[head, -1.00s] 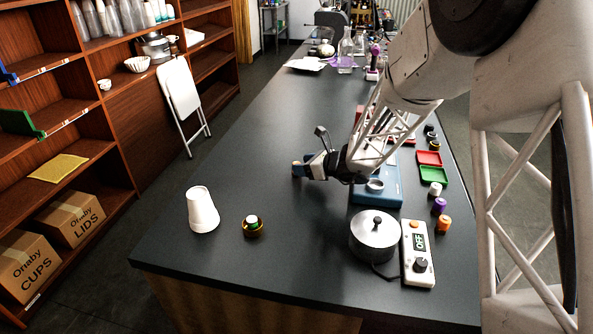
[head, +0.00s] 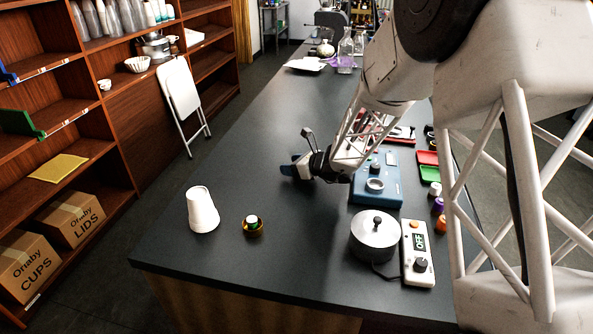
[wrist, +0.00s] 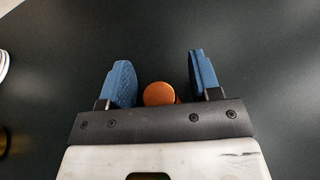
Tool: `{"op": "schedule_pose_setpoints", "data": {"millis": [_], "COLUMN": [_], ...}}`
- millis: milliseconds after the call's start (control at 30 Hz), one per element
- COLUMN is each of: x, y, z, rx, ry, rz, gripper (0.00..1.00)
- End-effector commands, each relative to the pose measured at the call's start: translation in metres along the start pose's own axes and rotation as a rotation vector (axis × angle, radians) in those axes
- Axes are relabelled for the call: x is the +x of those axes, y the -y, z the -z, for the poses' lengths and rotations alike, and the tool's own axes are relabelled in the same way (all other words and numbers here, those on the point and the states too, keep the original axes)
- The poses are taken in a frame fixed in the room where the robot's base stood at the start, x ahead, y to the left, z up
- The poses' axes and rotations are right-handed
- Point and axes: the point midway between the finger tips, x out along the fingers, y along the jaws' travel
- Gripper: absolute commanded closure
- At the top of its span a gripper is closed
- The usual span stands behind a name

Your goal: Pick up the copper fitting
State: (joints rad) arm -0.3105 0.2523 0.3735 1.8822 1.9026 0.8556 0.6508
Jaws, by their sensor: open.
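The copper fitting shows as a round orange-brown top (wrist: 158,94) in the wrist view. It lies between the two blue fingers of my gripper (wrist: 165,84), close to the palm bar and nearer the left finger. The fingers stand wide apart, and dark table shows on both sides of the fitting. In the head view my gripper (head: 292,167) is low over the middle of the table; I cannot make out the fitting there, and the gripper seems to hide it.
Nearby are a blue device (head: 388,190), a lidded metal pot (head: 374,238) and a white controller (head: 417,250). The table left of my gripper is clear.

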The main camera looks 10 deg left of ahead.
Motion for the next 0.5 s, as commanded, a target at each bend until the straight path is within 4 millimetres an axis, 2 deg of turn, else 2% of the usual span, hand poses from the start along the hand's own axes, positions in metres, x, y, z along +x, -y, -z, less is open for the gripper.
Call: {"op": "schedule_pose_setpoints", "data": {"millis": [333, 500], "x": [-0.0001, -0.0002], "y": [-0.0001, -0.0001], "z": [-0.0001, -0.0001], "rx": [0.000, 0.000], "ry": [0.000, 0.000], "rz": [0.000, 0.000], "gripper": [0.44, 0.70]}}
